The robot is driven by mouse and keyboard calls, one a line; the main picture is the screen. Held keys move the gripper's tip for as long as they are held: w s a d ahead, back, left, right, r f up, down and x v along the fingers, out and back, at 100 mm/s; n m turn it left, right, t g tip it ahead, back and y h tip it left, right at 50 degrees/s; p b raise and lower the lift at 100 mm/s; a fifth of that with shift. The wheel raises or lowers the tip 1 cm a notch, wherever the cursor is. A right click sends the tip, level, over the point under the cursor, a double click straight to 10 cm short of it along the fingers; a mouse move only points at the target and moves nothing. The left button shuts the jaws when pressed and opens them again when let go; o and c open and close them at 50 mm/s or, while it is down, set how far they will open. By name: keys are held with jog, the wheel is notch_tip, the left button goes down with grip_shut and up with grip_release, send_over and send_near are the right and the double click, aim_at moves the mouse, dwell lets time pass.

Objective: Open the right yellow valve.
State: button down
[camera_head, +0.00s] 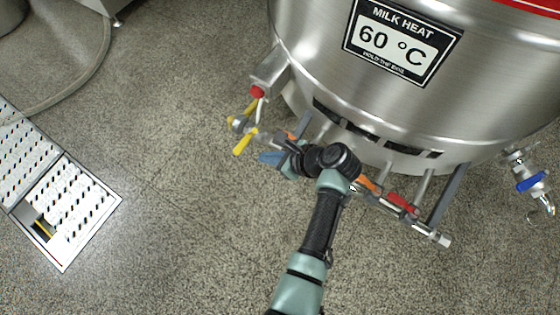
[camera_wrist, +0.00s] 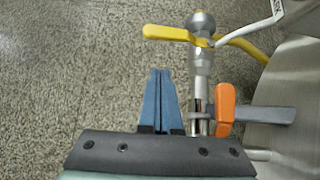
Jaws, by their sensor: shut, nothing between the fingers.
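A yellow valve handle (camera_head: 245,142) sticks out at the left end of the pipe run by the steel tank. In the wrist view the yellow handle (camera_wrist: 168,34) points left from a metal valve body (camera_wrist: 201,62), across the pipe. My gripper (camera_head: 265,157) has blue fingers and is low beside the pipe, just right of and below the yellow handle. In the wrist view my gripper (camera_wrist: 159,72) is shut and empty, its tips short of the handle and apart from it. A second yellow part (camera_head: 251,107) lies behind the handle; its shape is unclear.
An orange handle (camera_wrist: 225,105) is right of my fingers, close by. Red handles (camera_head: 402,202) sit farther right along the pipe. The steel tank (camera_head: 320,75) bounds the far side. The speckled floor (camera_head: 170,170) to the left is clear up to a drain grate (camera_head: 112,200).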

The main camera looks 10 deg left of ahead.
aim_at(242, 145)
jog(key=a+b, duration=0.1)
jog(key=a, duration=0.1)
jog(key=w+a+b, duration=0.1)
jog(key=shift+w+a+r, duration=0.1)
jog(key=shift+a, duration=0.25)
jog(key=shift+a+m+p, duration=0.2)
jog(key=shift+m+p, duration=0.1)
jog(key=shift+p, duration=0.5)
